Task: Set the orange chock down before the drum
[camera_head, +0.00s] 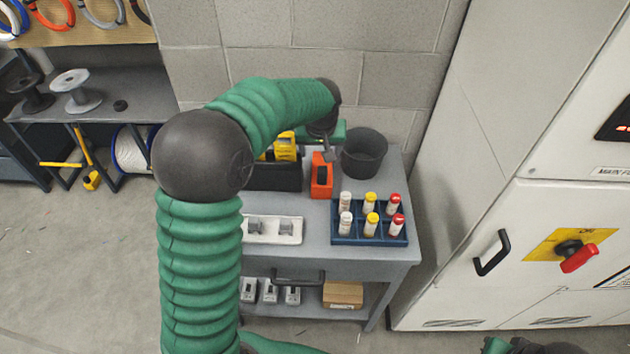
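An orange block with a dark patch on its front (321,178) stands on the cart top; it is the only loose orange piece there, and I take it as the chock. My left arm reaches over the cart, and its gripper (327,152) is just above and behind the block's top. The fingers are small and partly hidden, so I cannot tell whether they are open or touch it. A white cable drum (132,150) sits on the floor under the shelf at the left, partly hidden by my arm. Of my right arm only a bit shows at the bottom edge.
On the grey cart (318,236) are a black bucket (365,153), a blue rack (372,238) of capped tubes and a white tray (273,230). Yellow stands (90,180) are near the drum. A cabinet (500,200) closes the right. Floor at the left is clear.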

